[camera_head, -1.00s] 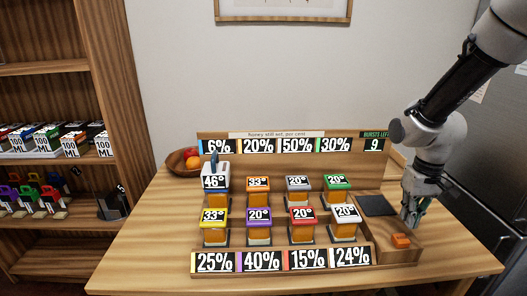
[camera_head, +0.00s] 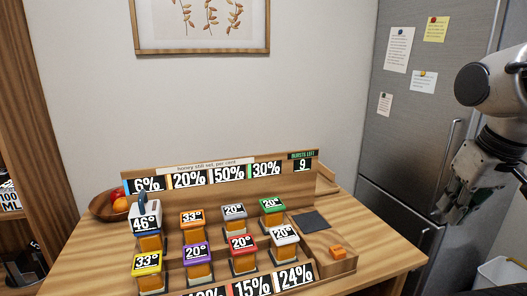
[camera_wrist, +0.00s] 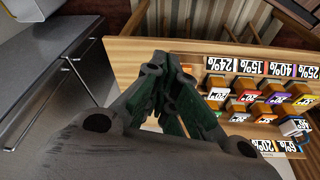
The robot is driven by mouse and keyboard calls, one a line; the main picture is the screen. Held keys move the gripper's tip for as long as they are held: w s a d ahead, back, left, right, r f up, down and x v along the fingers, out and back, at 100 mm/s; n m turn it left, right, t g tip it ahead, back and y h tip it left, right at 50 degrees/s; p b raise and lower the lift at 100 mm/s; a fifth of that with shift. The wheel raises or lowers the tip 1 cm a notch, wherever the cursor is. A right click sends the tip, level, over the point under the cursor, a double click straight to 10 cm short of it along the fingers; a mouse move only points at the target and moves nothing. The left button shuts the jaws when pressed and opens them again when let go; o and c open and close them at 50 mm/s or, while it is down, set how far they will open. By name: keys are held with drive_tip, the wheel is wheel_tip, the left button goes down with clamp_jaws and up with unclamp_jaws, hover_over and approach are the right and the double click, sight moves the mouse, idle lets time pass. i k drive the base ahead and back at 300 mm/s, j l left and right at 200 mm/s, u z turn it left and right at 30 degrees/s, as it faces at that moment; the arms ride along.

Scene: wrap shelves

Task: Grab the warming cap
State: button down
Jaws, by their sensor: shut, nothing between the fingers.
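The warming cap (camera_head: 145,209) is a pale cap with an upright blue-grey handle. It sits on the back-left honey jar, whose label reads 46°. In the wrist view the cap (camera_wrist: 292,126) shows near the right edge, upside down and small. My gripper (camera_head: 452,208) is at the right of the head view, in front of the fridge and beyond the table's right side, far from the cap. In the wrist view my gripper's fingers (camera_wrist: 172,88) are together with nothing between them.
Several other jars with coloured caps, such as the purple-capped one (camera_head: 197,252), stand in two rows beside the cap. Percent signs line the rack's back board (camera_head: 222,174) and front. A dark pad (camera_head: 311,221) and an orange block (camera_head: 338,252) lie at the right. A fruit bowl (camera_head: 103,207) stands behind left.

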sight(145, 215)
drive_tip(key=u, duration=1.3)
drive_tip(key=i+j, duration=0.5)
drive_tip(key=j+u, duration=0.05)
drive_tip(key=j, duration=0.1)
